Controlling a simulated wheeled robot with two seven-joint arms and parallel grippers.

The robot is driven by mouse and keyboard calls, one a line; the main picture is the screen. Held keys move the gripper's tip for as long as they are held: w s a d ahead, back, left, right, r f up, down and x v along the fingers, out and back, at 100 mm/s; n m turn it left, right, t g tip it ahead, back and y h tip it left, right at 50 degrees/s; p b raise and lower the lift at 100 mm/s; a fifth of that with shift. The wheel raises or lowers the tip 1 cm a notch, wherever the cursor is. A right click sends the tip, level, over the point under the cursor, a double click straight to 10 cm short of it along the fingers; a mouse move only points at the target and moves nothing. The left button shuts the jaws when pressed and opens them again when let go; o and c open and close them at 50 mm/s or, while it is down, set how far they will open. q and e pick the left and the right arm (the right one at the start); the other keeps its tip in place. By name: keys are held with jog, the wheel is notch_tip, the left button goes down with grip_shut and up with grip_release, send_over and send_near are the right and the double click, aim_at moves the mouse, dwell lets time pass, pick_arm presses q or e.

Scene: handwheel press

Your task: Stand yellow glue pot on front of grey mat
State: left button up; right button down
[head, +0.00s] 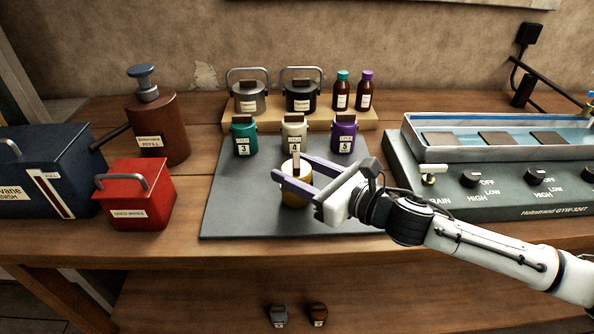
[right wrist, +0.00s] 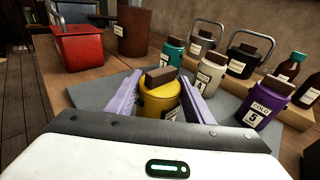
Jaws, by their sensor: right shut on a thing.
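The yellow glue pot (head: 295,192) is upright over the front middle part of the grey mat (head: 235,215), with a brown block on its top. I cannot tell whether its base touches the mat. My right gripper (head: 297,178) reaches in from the right, and its two purple-grey fingers are shut on the pot. In the right wrist view the yellow pot (right wrist: 160,98) sits between the two fingers (right wrist: 158,102). Part of its body is hidden by the near finger in the head view. My left gripper is not in view.
Behind it on the mat stand a teal pot (head: 243,138), a cream pot (head: 294,135) and a purple pot (head: 343,135). A wooden riser (head: 240,122) carries bottles and lidded pots. A red box (head: 135,195) stands left, a grey water bath (head: 470,185) right. The mat's front left is clear.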

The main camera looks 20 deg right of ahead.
jog(key=shift+r, duration=0.15)
jog(key=c, duration=0.9)
grip_release()
jog(key=shift+f, duration=0.2)
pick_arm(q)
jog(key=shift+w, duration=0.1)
pick_arm(e)
jog(key=shift+s+d+r, duration=0.1)
jog(key=b+v, duration=0.2)
jog(key=v, duration=0.7)
jog(key=shift+s, duration=0.1)
jog(key=shift+b+v, duration=0.5)
jog(key=shift+v, duration=0.4)
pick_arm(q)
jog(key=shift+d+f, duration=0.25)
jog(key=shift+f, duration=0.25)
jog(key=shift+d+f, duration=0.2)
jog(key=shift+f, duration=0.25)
pick_arm(e)
jog(key=shift+s+d, duration=0.25)
jog(key=shift+s, duration=0.1)
